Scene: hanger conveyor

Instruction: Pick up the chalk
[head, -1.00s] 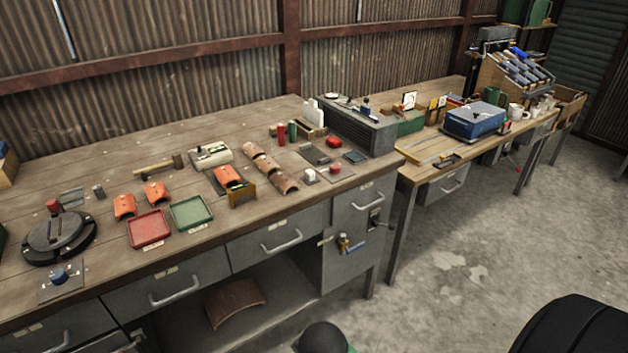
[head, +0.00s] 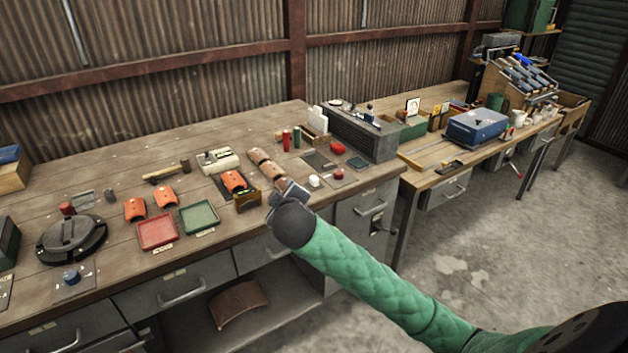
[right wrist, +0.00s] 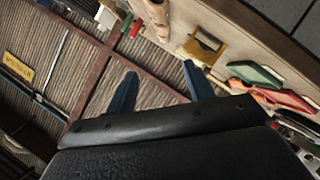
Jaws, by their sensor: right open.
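I cannot single out the chalk with certainty. White upright pieces (head: 318,118) stand at a small wooden box (head: 314,134) near the back of the near bench. A red cylinder (head: 286,139) and a green cylinder (head: 297,138) stand just left of the box. My right gripper (head: 289,190) is over the bench's front edge, in front of these things and apart from them. In the right wrist view its two blue fingers (right wrist: 158,82) are spread with nothing between them. My left gripper is in neither view.
Curved brown tiles (head: 266,167) and an orange tile on a wooden stand (head: 246,200) lie close left of my right gripper. A grey machine box (head: 362,137) stands at the bench's right end. Red (head: 157,247) and green (head: 199,231) trays sit front left.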

